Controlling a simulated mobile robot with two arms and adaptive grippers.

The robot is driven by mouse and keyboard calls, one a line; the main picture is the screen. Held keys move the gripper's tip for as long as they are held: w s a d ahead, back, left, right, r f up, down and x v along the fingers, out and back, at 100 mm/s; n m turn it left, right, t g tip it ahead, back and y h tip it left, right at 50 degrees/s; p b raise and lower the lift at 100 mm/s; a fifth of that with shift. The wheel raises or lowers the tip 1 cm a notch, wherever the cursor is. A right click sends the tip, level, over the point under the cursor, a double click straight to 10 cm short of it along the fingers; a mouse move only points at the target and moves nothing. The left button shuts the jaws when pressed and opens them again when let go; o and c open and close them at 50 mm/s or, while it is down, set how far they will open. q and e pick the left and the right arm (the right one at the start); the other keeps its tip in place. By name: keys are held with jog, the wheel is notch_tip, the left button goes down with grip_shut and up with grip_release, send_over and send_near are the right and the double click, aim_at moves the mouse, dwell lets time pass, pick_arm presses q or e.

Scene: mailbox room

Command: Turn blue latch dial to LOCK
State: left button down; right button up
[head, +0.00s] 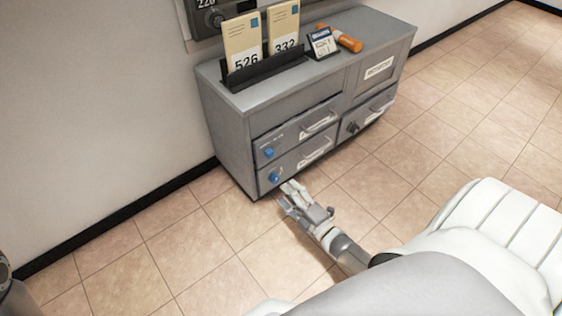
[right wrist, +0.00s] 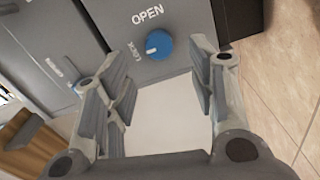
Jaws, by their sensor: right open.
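Two blue dials sit on the left drawers of the grey cabinet (head: 228,130), an upper one (head: 268,153) and a lower one (head: 274,177). My right gripper (head: 287,194) is open and empty, just in front of the lower dial. In the right wrist view, a blue dial (right wrist: 159,44) lies beyond and between the open fingers (right wrist: 160,85), apart from them. The word OPEN is above the dial and LOCK is to its left. A small pale mark shows on the dial's lower left. My left gripper is not in view.
A black holder (head: 265,75) with envelopes numbered 526 and 332 (head: 284,32) stands on the cabinet. A small card (head: 322,43) and an orange cylinder (head: 349,43) are beside it. A dark knob (head: 352,127) is on the lower right drawer. The tiled floor in front is clear.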

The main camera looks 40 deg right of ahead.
jog(key=s, duration=0.6)
jog(key=shift+d, duration=0.2)
